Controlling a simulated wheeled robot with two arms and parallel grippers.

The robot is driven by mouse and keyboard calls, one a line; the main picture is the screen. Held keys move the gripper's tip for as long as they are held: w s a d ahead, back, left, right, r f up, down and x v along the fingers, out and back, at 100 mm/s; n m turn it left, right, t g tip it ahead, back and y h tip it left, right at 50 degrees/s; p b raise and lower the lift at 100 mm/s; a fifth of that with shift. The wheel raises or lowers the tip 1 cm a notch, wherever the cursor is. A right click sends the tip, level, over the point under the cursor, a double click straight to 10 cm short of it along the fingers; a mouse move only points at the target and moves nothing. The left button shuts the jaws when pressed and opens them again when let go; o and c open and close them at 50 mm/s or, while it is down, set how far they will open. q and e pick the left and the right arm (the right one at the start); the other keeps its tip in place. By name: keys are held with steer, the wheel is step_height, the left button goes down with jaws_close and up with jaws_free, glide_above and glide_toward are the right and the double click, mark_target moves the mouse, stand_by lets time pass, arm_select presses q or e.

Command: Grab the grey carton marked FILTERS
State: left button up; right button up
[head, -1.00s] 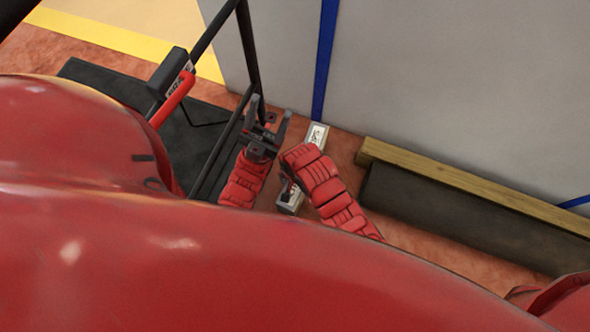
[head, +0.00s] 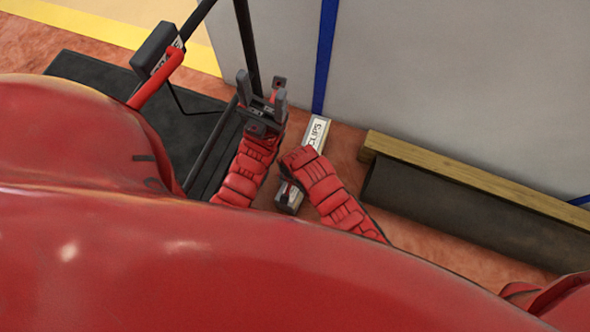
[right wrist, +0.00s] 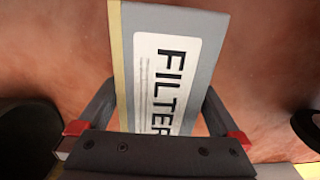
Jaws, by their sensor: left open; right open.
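The grey carton marked FILTERS (right wrist: 209,40) fills the middle of the right wrist view, with a white label and a yellowish left edge. The last letter of its label is hidden behind my gripper's body. My right gripper (right wrist: 160,94) is open, with one finger on each side of the carton; I cannot tell whether they touch it. In the head view the padded right forearm (head: 325,185) hides most of that spot. My left gripper (head: 262,96) is open and empty, pointing up the picture, left of the right forearm.
A pale carton (head: 317,132) that seems to read CLIPS lies just beyond the right forearm. A black frame with a red handle (head: 156,78) stands at left over a dark mat (head: 95,80). A wooden beam (head: 450,170) runs along the grey wall (head: 450,80) at right.

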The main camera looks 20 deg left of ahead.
jaws_close()
stand_by(0.3)
stand_by(0.3)
